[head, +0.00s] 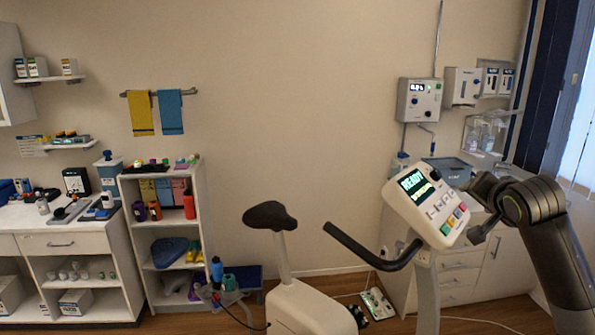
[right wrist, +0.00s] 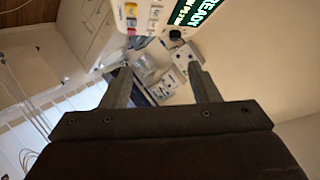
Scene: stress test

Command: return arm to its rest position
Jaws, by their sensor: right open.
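My right arm (head: 560,240) rises from the lower right in the head view and bends at its dark elbow. Its front end is just right of the exercise bike's console (head: 428,205), which shows a lit "READY" screen. My right gripper (right wrist: 158,76) is open in the right wrist view, its two fingers apart with nothing between them. The console (right wrist: 152,14) shows upside down past the fingertips there. I cannot tell the exact gap between gripper and console. My left gripper is in neither view.
The bike's seat (head: 270,215) and handlebar (head: 372,247) stand in the middle. A white cabinet (head: 500,262) is behind my right arm. A shelf unit (head: 150,215) and counter (head: 60,243) stand at left. The wall above the seat is bare.

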